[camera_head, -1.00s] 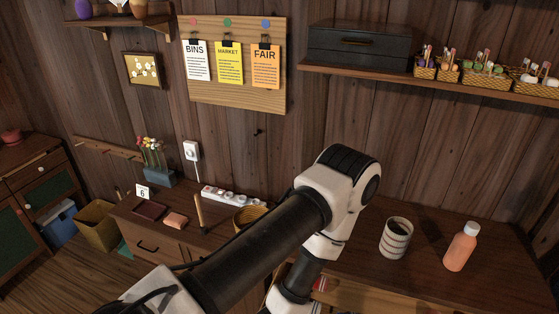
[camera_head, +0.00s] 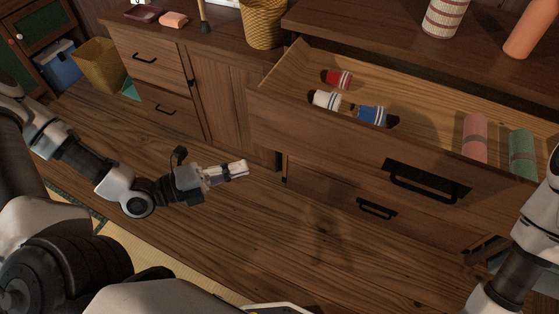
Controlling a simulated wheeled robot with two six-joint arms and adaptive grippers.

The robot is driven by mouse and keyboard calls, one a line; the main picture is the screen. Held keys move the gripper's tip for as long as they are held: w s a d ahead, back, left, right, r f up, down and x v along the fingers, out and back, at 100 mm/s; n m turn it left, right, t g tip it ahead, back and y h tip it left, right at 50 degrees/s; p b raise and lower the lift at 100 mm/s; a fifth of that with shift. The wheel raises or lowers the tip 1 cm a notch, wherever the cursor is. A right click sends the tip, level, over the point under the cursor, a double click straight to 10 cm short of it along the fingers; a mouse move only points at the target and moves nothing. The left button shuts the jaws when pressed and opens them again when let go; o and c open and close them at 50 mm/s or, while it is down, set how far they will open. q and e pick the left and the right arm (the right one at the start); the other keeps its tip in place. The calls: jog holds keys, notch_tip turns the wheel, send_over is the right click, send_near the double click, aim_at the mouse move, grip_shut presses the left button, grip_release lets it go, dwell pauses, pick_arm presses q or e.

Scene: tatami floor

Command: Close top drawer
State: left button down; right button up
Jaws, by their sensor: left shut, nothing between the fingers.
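The top drawer (camera_head: 310,135) of the wooden dresser is pulled well out, with a black bar handle (camera_head: 428,183) on its front. Inside lie a red-and-white roll (camera_head: 338,79), a white roll (camera_head: 325,100), a blue-and-white roll (camera_head: 372,115), a pink roll (camera_head: 475,138) and a green roll (camera_head: 522,155). My left gripper (camera_head: 240,169) is shut and empty, in front of and to the left of the drawer, apart from it. My right arm shows at the lower right edge; its gripper is out of view.
A lower drawer (camera_head: 376,209) with a black handle sits below. A left cabinet (camera_head: 150,75) has two handled drawers. A striped cup (camera_head: 443,18), an orange bottle (camera_head: 532,28) and a wicker basket (camera_head: 263,22) stand on top. Wooden floor is clear ahead.

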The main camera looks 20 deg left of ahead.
pick_arm(q)
jog(key=b, duration=0.5)
send_near(305, 140)
jog(key=x, duration=0.5)
jog(key=shift+d, duration=0.45)
jog(key=shift+w, duration=0.35)
